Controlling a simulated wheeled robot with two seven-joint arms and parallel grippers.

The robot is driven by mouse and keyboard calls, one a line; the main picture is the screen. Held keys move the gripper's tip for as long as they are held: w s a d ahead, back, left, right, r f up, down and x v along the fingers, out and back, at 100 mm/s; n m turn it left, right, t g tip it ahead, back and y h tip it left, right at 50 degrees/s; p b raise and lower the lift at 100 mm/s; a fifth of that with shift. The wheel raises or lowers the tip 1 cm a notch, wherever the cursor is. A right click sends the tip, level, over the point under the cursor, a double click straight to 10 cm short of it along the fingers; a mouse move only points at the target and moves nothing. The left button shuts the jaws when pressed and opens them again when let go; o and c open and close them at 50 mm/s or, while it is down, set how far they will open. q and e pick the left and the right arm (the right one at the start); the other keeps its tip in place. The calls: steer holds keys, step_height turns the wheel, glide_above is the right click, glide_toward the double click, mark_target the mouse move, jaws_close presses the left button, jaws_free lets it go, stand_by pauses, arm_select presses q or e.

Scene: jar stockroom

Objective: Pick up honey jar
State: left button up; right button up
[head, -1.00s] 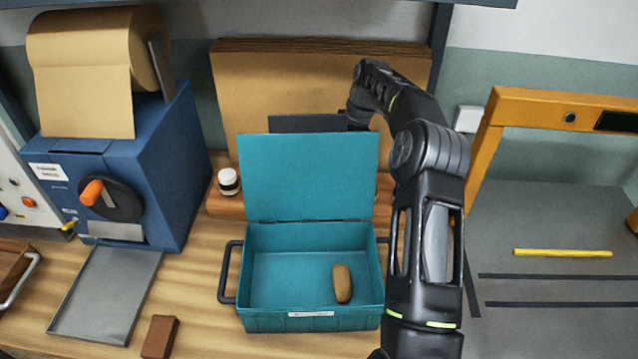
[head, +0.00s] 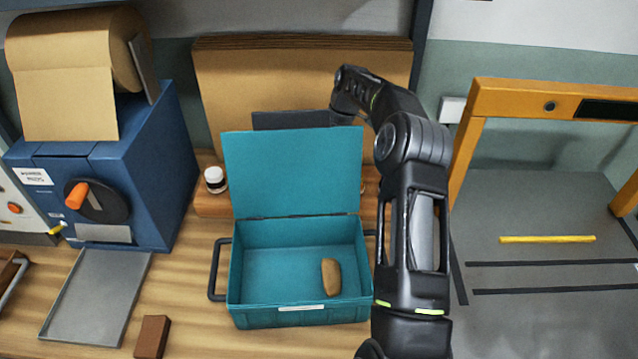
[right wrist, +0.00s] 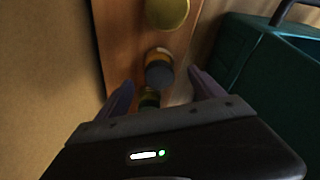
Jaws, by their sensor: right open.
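In the right wrist view several jars stand in a row on a wooden strip: one with a gold lid (right wrist: 166,12), one with a grey-blue top and yellowish band (right wrist: 158,70), and a darker greenish one (right wrist: 149,98) nearest the gripper. I cannot tell which holds honey. My right gripper (right wrist: 163,92) is open, its fingers on either side of the nearer jars, no grip visible. In the head view my right arm reaches behind the teal box's raised lid (head: 292,172), which hides the fingertips. A small white-labelled jar (head: 215,180) shows left of the lid. My left gripper is not in view.
The open teal box (head: 298,316) holds a brown lump (head: 331,278). A blue machine with a paper roll (head: 128,190) and a grey tray (head: 95,300) are at left. Brown cardboard (head: 300,80) stands behind. An orange frame (head: 540,100) is at right.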

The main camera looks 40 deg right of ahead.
steer(key=shift+a+f, duration=0.1)
steer(key=shift+f, duration=0.1)
steer(key=p+x, duration=0.2)
steer(key=x, duration=0.2)
steer(key=shift+w+f+p, duration=0.1)
steer(key=shift+f+p, duration=0.05)
steer(key=shift+p, duration=0.15)
steer(key=shift+f, duration=0.25)
steer(key=shift+c, duration=0.4)
steer(key=shift+w, duration=0.1)
jaws_close()
